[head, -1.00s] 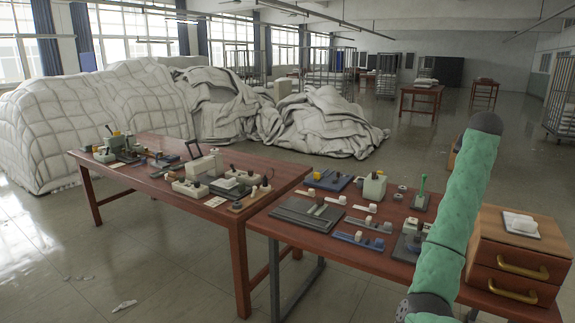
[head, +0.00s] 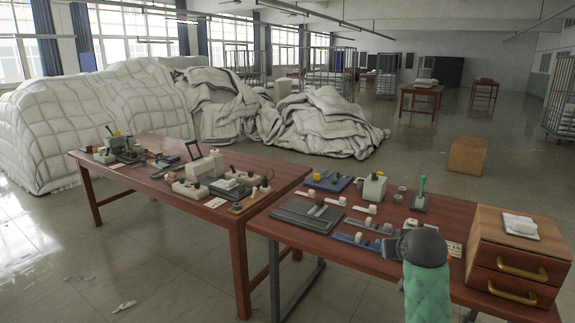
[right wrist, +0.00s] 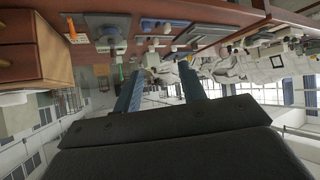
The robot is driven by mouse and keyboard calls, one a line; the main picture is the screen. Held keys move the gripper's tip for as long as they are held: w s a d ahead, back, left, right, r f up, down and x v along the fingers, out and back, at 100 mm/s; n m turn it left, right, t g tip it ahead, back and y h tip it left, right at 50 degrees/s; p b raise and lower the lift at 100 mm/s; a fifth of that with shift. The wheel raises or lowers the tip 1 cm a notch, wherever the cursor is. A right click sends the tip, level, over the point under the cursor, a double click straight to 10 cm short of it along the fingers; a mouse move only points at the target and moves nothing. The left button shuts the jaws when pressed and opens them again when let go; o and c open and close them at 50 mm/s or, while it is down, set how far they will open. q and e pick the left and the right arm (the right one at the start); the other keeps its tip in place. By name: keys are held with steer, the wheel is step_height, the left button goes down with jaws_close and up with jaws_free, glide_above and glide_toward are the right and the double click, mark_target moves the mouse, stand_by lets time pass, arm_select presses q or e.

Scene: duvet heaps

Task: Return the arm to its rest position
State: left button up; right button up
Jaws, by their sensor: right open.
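My right arm (head: 428,285) rises at the lower right of the head view, in a green padded sleeve with a dark rounded joint on top. It stands in front of the near table's edge. My left arm and left gripper are not in view.
The near wooden table (head: 455,213) holds tools, small blocks and a wooden drawer box (head: 515,260). A second table (head: 150,146) with more tools stands to the left. White duvet heaps (head: 95,115) lie behind. A brown box (head: 467,156) sits on open floor.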

steer(key=s+a+f+n+g+y, duration=0.2)
steer(key=s+a+f, duration=0.7)
steer(key=s+f, duration=0.25)
steer(key=s+a+f+g, duration=0.2)
steer(key=s+f+g, duration=0.1)
steer(key=s+f, duration=0.8)
steer(key=s+a+f+g, duration=0.3)
steer(key=s+f, duration=0.8)
steer(key=s, duration=1)
steer(key=shift+a+f+n+g+y+p, duration=0.2)
steer(key=shift+a+n+g+y+p, duration=0.1)
steer(key=shift+n+y+p, duration=0.15)
steer(key=shift+s, duration=0.1)
